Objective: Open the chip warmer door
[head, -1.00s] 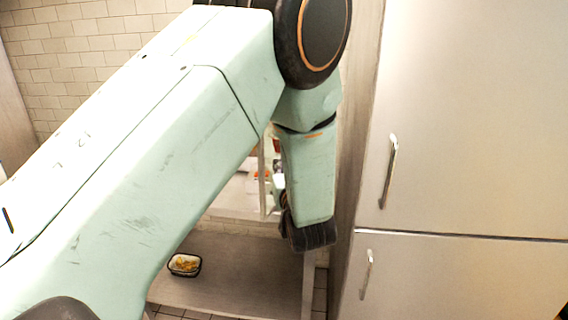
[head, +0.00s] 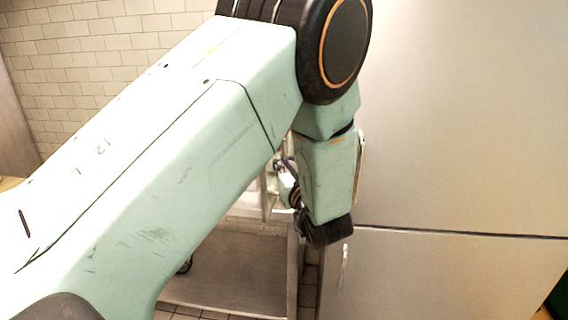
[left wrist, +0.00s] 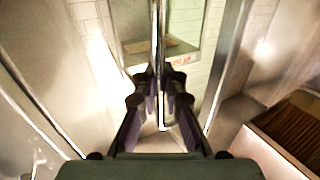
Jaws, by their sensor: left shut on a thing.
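The left wrist view shows my left gripper (left wrist: 160,82) with its two dark fingers closed around an upright, shiny metal bar handle (left wrist: 158,35). Behind the handle is what looks like the chip warmer (left wrist: 135,47), a pale cabinet with a see-through front and a red label. In the head view my left arm covers most of the warmer. Only a narrow upright edge (head: 264,195) shows beside my left gripper (head: 284,180), whose fingertips are mostly hidden there. How far the door stands open cannot be told. My right gripper is in neither view.
A tall steel cabinet (head: 460,120) with two doors and bar handles stands close on the right of my arm. A low steel shelf (head: 235,270) lies below the warmer. A tiled wall (head: 85,50) is behind on the left.

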